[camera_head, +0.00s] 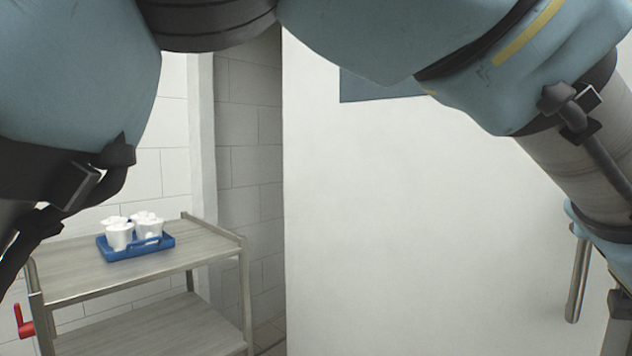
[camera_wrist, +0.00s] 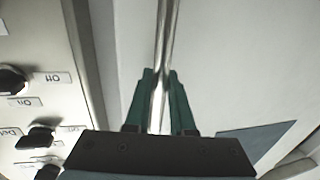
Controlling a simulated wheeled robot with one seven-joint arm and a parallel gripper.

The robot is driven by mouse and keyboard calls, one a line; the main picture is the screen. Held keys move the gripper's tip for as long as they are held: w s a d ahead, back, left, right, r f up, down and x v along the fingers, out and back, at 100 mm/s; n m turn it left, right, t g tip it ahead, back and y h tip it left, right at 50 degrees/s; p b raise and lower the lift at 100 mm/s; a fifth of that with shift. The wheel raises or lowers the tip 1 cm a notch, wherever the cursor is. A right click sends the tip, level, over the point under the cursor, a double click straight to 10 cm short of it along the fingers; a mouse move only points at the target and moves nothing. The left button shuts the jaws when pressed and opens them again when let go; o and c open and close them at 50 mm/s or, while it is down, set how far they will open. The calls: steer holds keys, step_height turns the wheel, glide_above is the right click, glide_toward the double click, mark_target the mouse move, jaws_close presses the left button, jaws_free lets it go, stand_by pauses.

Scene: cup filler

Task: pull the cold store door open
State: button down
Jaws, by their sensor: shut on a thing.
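The cold store door is the large white panel (camera_head: 400,220) filling the middle and right of the head view. Its upright metal bar handle (camera_head: 578,275) shows at the right, beside my arm. In the wrist view the handle (camera_wrist: 168,40) runs down between the two green fingers of my gripper (camera_wrist: 161,80), which is shut on it. The door face (camera_wrist: 235,60) lies behind the handle. I cannot tell from these frames whether the door stands ajar.
A trolley (camera_head: 200,260) stands at the left, with a blue tray (camera_head: 157,251) of several white cups (camera_head: 119,234) on top. A tiled wall (camera_head: 248,150) is behind it. A control panel (camera_wrist: 40,65) with black knobs is left of the door in the wrist view.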

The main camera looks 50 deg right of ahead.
steer(key=shift+r, duration=0.3)
steer(key=c, duration=0.8)
jaws_free()
steer(key=shift+d+f, duration=0.1)
steer(key=shift+f, duration=0.1)
steer(key=shift+o, duration=0.2)
steer(key=s+a+b, duration=0.1)
steer(key=a+b, duration=0.1)
steer(key=a, duration=0.8)
steer(key=shift+s+a+b, duration=0.3)
steer(key=shift+a+b, duration=0.05)
steer(key=shift+a, duration=0.05)
